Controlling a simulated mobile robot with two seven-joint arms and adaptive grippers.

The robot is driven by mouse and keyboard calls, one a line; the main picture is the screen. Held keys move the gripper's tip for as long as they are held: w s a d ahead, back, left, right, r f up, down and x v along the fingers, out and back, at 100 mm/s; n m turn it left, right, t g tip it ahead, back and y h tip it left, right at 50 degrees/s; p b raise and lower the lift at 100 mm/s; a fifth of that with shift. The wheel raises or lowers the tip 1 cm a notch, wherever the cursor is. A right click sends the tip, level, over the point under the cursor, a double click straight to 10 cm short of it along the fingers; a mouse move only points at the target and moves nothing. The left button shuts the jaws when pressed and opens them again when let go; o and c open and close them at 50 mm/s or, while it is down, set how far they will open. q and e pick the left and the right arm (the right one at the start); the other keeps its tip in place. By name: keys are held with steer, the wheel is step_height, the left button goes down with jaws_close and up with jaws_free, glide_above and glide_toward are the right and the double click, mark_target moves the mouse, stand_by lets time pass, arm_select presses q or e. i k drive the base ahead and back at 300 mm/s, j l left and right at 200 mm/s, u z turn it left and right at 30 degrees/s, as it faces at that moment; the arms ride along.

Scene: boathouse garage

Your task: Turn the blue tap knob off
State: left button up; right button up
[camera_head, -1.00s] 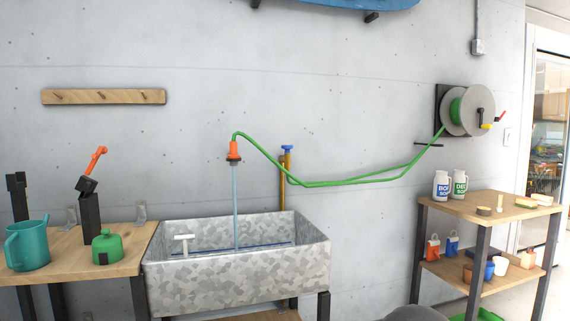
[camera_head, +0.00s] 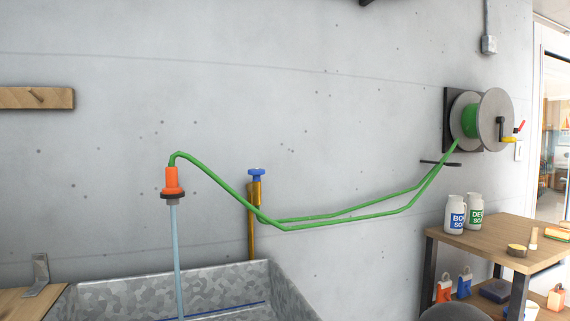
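The blue tap knob (camera_head: 256,173) sits on top of a brass tap (camera_head: 257,192) on an upright pipe against the wall, behind the sink's back right corner. A green hose (camera_head: 340,221) runs from the tap area. An orange nozzle (camera_head: 171,181) hangs above the sink at the end of the hose, and a pale blue stream (camera_head: 176,255) falls from it into the sink. Neither of my grippers shows in the view.
The grey metal sink (camera_head: 285,292) fills the lower left. A hose reel (camera_head: 482,120) is on the wall at right, above a wooden shelf (camera_head: 480,245) with two white bottles. A wooden bench (camera_head: 20,303) edges in at lower left. The wall around the tap is clear.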

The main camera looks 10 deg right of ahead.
mark_target(256, 173)
steer(key=i+l+z, duration=0.1)
steer(key=i, duration=0.4)
steer(key=l+u, duration=0.45)
steer(key=l, duration=0.55)
steer(key=j+z, duration=0.5)
steer(key=j, duration=0.35)
steer(key=k+j+z, duration=0.15)
steer(key=j+z, duration=0.35)
steer(key=j, duration=0.35)
steer(key=i+l, duration=0.1)
steer(key=l, duration=0.4)
steer(key=i+l, duration=0.1)
steer(key=l, duration=0.35)
steer(key=i+l, duration=0.1)
steer(key=l, duration=0.4)
